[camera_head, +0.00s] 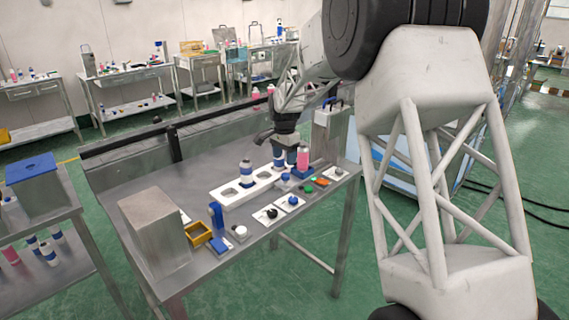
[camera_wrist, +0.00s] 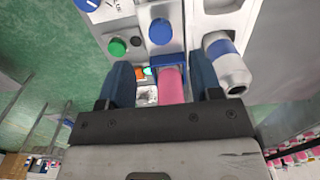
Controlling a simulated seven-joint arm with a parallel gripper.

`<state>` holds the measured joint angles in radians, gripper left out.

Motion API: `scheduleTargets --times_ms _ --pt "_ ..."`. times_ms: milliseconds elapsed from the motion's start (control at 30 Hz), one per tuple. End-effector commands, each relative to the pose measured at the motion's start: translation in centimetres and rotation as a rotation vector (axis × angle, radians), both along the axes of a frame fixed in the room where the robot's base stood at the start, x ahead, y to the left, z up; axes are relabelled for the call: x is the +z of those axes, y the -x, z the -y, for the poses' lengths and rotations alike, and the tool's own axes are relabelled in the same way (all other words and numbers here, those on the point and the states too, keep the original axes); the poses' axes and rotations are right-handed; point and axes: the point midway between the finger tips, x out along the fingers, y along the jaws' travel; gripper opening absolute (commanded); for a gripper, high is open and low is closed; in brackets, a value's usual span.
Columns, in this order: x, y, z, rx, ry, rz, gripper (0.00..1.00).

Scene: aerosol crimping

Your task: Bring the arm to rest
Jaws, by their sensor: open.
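My gripper (camera_head: 283,138) is above the back right part of the metal workbench (camera_head: 160,190), near the crimping station. In the wrist view my gripper (camera_wrist: 164,80) has its two dark blue fingers wide apart. A pink can (camera_wrist: 172,86) shows between the fingers, with space on both sides. In the head view the pink can (camera_head: 303,159) stands upright beside the gripper. My arm reaches in from the right side of the head view.
A white rack (camera_head: 232,200) holds a white-and-blue can (camera_head: 246,170). Blue, green and black buttons sit along the bench's front. A grey box (camera_head: 152,222) and a yellow bin (camera_head: 198,234) stand at left. A tall metal box (camera_head: 328,135) stands close right of the gripper.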

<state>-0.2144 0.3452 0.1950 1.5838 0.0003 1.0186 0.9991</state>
Motion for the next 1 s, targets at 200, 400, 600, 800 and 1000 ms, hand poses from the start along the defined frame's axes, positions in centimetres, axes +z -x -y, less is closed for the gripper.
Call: scheduleTargets --times_ms 200,400,600,800,1000 --pt "0.5 0.0 0.0 0.000 0.000 0.000 0.59" --pt "0.5 0.0 0.0 0.000 0.000 0.000 0.59" --pt "1.0 0.5 0.3 0.007 -0.001 0.004 0.59" --pt "2.8 2.5 1.6 0.037 -0.002 0.013 0.59" --pt "5.5 6.1 3.7 0.090 -0.004 0.030 0.59"
